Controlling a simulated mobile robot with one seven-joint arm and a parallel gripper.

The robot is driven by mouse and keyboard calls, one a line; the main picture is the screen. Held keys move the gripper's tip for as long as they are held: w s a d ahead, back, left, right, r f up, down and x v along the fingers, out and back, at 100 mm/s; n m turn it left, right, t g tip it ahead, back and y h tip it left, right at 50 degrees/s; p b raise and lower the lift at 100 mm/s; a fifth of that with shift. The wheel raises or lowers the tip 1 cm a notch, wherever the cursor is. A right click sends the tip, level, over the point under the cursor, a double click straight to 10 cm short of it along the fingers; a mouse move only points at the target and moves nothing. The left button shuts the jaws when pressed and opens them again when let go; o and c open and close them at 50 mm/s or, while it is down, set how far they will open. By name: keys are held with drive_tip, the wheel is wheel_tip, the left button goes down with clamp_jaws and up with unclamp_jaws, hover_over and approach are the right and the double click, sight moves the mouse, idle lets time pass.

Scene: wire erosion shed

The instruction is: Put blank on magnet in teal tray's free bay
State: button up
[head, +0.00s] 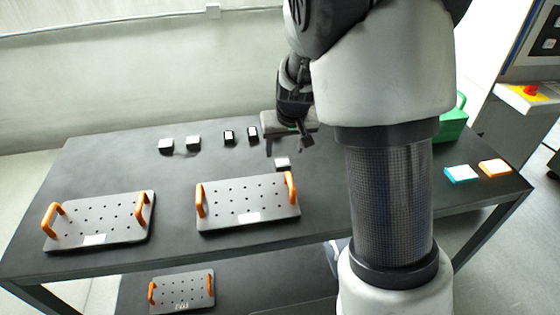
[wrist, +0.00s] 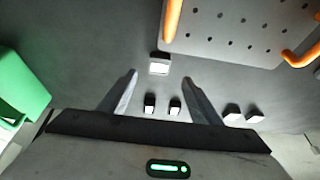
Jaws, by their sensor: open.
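My gripper (head: 288,146) is open and empty above the table, its fingers pointing down; it also shows in the wrist view (wrist: 160,80). A small block with a pale top (head: 282,163) sits on the table below the fingertips, close to the middle plate. In the wrist view this block (wrist: 159,63) lies just beyond and between the fingertips. I cannot tell whether it is a blank or a magnet. A small flat teal-edged piece with a pale top (head: 460,174) lies at the table's right end; its bays cannot be made out.
Perforated plates with orange handles (head: 98,222) (head: 247,205) lie in front. An orange-edged piece (head: 494,168) and green box (head: 455,124) are at right. My arm hides part of the table.

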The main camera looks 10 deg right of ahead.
sight(282, 161)
drive_tip(key=b+x, duration=0.1)
drive_tip(key=x, duration=0.7)
drive_tip(key=shift+w+d, duration=0.1)
drive_tip(key=shift+r, duration=0.1)
clamp_jaws()
drive_tip(key=shift+r, duration=0.1)
wheel_tip(282, 161, up, 9)
drive_tip(key=p, duration=0.2)
drive_tip(key=s+r+p, duration=0.3)
drive_tip(key=s+p, duration=0.8)
drive_tip(key=s, duration=0.2)
drive_tip(key=shift+s+r, duration=0.2)
drive_tip(key=shift+r, duration=0.1)
